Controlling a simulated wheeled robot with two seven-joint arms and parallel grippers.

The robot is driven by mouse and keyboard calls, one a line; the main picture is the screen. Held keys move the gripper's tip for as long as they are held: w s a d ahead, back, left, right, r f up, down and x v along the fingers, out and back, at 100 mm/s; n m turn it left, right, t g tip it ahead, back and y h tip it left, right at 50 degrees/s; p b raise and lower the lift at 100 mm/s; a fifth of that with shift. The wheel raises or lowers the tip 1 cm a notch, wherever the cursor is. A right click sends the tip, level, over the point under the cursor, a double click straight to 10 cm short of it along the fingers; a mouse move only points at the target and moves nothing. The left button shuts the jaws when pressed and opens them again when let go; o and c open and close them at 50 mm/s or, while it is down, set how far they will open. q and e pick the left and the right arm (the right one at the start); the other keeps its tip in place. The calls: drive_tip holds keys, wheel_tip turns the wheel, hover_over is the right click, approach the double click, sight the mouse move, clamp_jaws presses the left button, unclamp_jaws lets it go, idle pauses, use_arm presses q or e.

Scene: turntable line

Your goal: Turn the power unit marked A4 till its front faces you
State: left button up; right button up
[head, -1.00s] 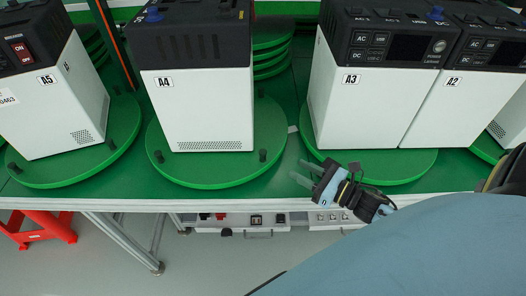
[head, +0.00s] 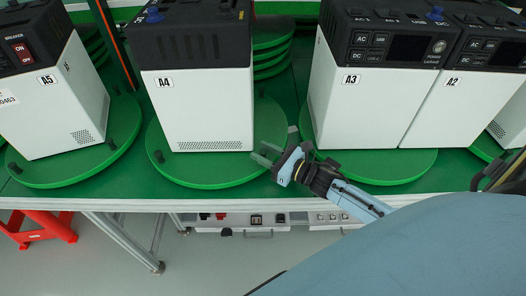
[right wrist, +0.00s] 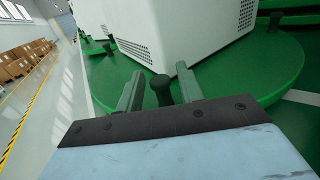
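The power unit A4 (head: 205,115) stands upright on a round green turntable (head: 205,180). A plain white side with a vent along its bottom faces me; no screen or control panel shows on that side. A dark peg (head: 159,156) stands on the turntable's left front. My right gripper (head: 264,153) is at the turntable's front right rim. In the right wrist view its fingers (right wrist: 159,75) are apart, with another dark peg (right wrist: 161,88) between them. I cannot tell whether they touch it. My left gripper is not in view.
Unit A5 (head: 50,110) stands on its own turntable to the left. Units A3 (head: 360,110) and A2 (head: 465,108) stand close together at the right, near my right arm. A red stand (head: 45,232) is on the floor at left.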

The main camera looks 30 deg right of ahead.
sight(270, 154)
drive_tip(key=shift+w+a, duration=0.15)
drive_tip(key=shift+w, duration=0.1)
clamp_jaws()
drive_tip(key=shift+w+d+b, duration=0.15)
drive_tip(key=shift+d+b, duration=0.25)
drive_tip(key=shift+d, duration=0.2)
drive_tip(key=shift+w+d+b, duration=0.15)
drive_tip(key=shift+d+b, duration=0.25)
drive_tip(key=shift+d, duration=0.15)
drive_tip(key=shift+w+d, duration=0.1)
drive_tip(key=shift+d, duration=0.3)
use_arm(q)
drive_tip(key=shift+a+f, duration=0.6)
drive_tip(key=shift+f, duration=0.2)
use_arm(e)
drive_tip(key=shift+a, duration=0.15)
unclamp_jaws()
